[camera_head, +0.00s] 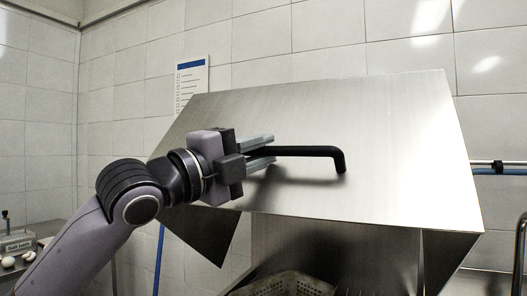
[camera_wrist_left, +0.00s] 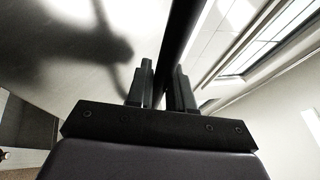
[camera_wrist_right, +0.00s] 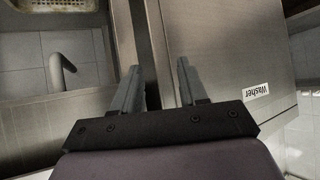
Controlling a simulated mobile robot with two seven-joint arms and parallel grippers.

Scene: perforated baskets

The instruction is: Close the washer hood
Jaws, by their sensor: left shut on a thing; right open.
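The washer hood (camera_head: 400,120) is a large brushed steel cover, raised and tilted in the head view, with open space under its front edge. Its black bar handle (camera_head: 318,151) runs across the front face. My left gripper (camera_head: 262,152) is shut on the left part of this handle. In the left wrist view the black handle (camera_wrist_left: 180,45) passes between the fingers (camera_wrist_left: 162,88). My right gripper (camera_wrist_right: 157,88) is open and empty in the right wrist view, in front of a steel panel with a "Washer" label (camera_wrist_right: 257,90). The right gripper does not show in the head view.
A perforated basket (camera_head: 285,284) sits under the hood; a basket corner (camera_wrist_right: 60,5) also shows in the right wrist view. A side table (camera_head: 35,232) with small white items stands at the left. A blue-and-silver rail (camera_head: 500,168) runs along the right wall.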

